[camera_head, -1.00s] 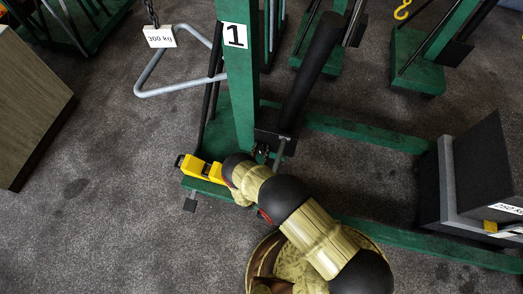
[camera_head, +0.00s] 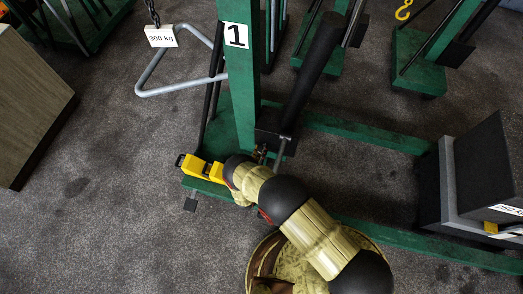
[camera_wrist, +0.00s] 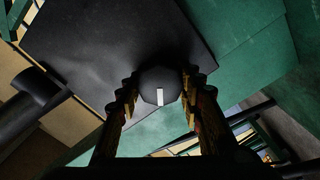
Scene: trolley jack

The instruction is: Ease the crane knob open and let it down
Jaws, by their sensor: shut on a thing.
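The crane's green post (camera_head: 238,90) carries a white plate with the number 1. Its black ram (camera_head: 312,70) slants down to a dark block at the foot of the post. In the wrist view the round black knob (camera_wrist: 160,84), with a short white mark pointing nearly straight down the picture, sits in front of a dark slab. My gripper (camera_wrist: 160,92) is shut on the knob, one finger on each side. In the head view my gripper (camera_head: 262,152) is mostly hidden beside the block, and I cannot make out the knob there.
A grey triangular frame (camera_head: 148,75) and a 300 kg tag (camera_head: 161,36) hang at upper left. Dark weight plates (camera_head: 485,165) stand at right by the green base leg (camera_head: 430,250). A yellow block (camera_head: 203,168) lies left of my wrist. A wooden box (camera_head: 30,100) stands far left. Floor is clear at lower left.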

